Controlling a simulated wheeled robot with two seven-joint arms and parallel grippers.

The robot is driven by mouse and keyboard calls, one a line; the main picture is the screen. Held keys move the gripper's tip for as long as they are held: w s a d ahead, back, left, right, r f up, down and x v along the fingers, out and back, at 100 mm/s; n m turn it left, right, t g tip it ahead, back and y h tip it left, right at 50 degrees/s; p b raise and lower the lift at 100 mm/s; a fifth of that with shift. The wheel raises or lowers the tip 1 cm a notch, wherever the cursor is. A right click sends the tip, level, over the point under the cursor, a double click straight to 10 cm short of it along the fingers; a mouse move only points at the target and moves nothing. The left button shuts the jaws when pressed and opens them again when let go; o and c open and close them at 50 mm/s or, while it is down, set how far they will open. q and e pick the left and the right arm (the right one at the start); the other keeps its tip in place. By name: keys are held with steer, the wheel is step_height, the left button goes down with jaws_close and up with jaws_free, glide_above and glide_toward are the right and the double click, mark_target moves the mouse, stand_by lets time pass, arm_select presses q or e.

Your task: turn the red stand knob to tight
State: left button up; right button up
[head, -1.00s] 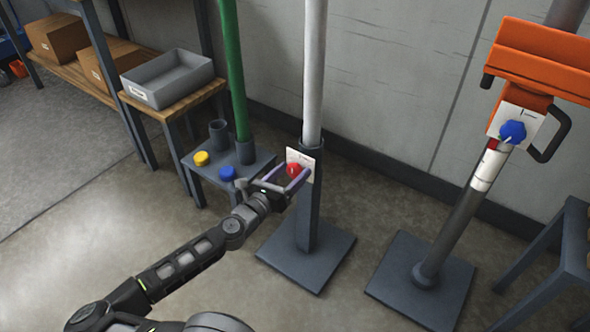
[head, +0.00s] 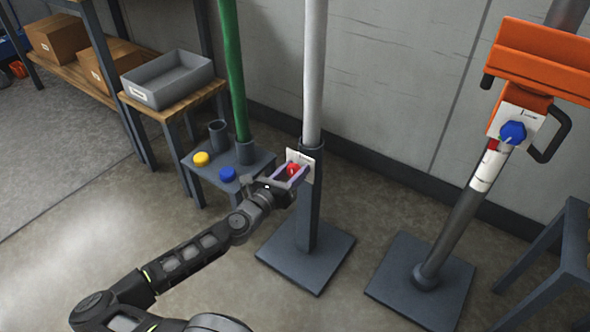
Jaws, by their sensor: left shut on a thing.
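The red stand knob (head: 293,169) sits on a white plate (head: 307,156) on the upper part of the dark grey stand (head: 308,215). A light grey pole (head: 314,75) stands upright in that stand. My left gripper (head: 291,173) is at the knob, its fingers on either side of it, and it is shut on the knob. The fingers hide part of the knob, and the plate's markings are too small to read. My right gripper is not in view.
A small grey table (head: 258,163) left of the stand bears a yellow knob (head: 201,159), a blue knob (head: 227,174) and a green pole (head: 232,70). A second stand (head: 418,280) with an orange head and blue knob (head: 513,133) is on the right. Floor in front is clear.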

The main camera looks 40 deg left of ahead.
arm_select(q)
steer(key=c, duration=0.4)
